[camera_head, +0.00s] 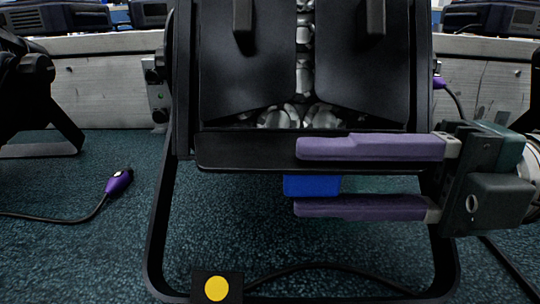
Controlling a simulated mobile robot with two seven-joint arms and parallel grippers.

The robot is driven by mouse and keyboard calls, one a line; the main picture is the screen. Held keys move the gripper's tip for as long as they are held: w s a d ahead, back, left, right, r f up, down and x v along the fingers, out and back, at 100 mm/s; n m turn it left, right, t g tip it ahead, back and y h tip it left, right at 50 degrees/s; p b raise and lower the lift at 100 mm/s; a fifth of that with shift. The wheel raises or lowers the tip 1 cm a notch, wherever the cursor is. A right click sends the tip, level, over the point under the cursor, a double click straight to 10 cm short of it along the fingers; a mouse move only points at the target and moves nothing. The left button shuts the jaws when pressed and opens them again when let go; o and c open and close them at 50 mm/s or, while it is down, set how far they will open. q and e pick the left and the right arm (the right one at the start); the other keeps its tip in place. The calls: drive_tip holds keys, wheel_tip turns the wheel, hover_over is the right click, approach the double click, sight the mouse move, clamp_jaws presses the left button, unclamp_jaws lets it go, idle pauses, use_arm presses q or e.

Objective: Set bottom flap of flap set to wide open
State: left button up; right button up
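A black stage light (184,80) stands upright on a black stand in the middle of the view. Its bottom flap (245,152) shows as a dark, thin panel across the lower front, seen nearly edge-on. The left side flap (245,75) and right side flap (360,80) cover most of the front, with a gap showing silvery lamps (300,110). My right gripper (297,178) reaches in from the right, its purple fingers apart. The upper finger overlaps the bottom flap's right part; the lower is below it. Contact cannot be told. My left gripper is not in view.
A blue block (312,186) shows between the fingers, below the flap; what it belongs to is unclear. A yellow-dotted black plate (216,288) is at the stand's front. A cable with a purple plug (118,183) lies left on the teal carpet. Another dark light (30,80) stands left.

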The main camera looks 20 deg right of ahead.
drive_tip(key=shift+o, duration=0.9)
drive_tip(key=v, duration=1)
drive_tip(key=shift+r, duration=0.1)
